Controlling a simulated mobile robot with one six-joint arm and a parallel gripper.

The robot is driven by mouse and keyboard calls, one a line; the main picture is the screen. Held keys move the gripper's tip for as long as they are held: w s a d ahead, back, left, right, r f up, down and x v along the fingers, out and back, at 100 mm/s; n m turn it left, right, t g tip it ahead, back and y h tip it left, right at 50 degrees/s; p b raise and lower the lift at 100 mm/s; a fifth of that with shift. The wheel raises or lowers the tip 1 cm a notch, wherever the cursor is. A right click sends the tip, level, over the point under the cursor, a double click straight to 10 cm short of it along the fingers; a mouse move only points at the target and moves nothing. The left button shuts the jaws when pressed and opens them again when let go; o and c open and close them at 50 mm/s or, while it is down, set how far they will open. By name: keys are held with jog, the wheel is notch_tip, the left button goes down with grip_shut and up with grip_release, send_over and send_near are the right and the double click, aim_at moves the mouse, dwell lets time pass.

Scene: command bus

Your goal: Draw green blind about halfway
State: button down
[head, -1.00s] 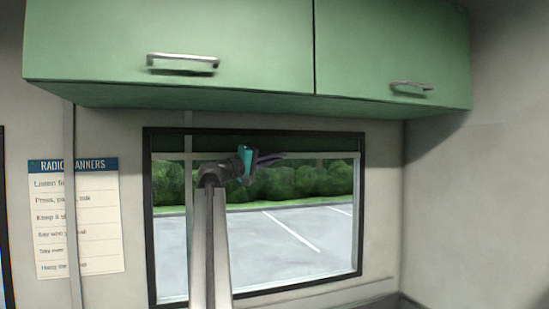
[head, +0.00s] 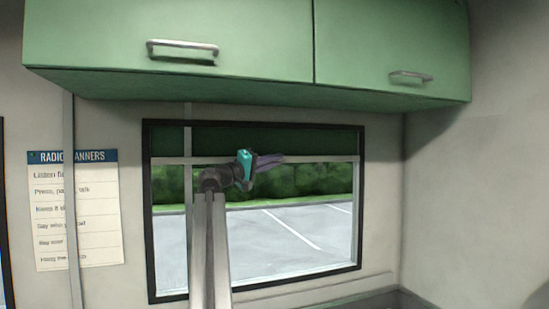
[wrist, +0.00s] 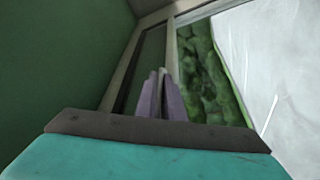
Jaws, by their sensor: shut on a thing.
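The dark green blind (head: 290,140) hangs across the top of the window, with a pale bar (head: 330,159) along its lower edge. It covers roughly the top fifth of the window. My gripper (head: 276,160) is at the middle of this bar and is shut on it. In the wrist view, the purple fingers (wrist: 160,95) close around the pale bar (wrist: 172,55), with the dark blind (wrist: 150,60) to its left. The exact contact is partly hidden by the fingers.
Green cabinets (head: 170,50) with metal handles overhang the window closely; their side fills the left of the wrist view (wrist: 60,60). The black window frame (head: 361,210) surrounds the glass. A paper sign (head: 95,210) hangs on the left wall. The space below the bar is clear.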

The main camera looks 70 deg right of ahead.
notch_tip(320, 180, down, 23)
jog(key=b, duration=1)
jog(key=shift+s+r+b, duration=0.1)
jog(key=shift+r+b, duration=0.1)
jog(key=shift+b, duration=0.2)
jog(key=c, duration=2.2)
grip_release()
jog(key=v, duration=1.3)
jog(key=shift+w+a+b, duration=0.3)
jog(key=shift+b, duration=0.05)
jog(key=shift+s, duration=0.1)
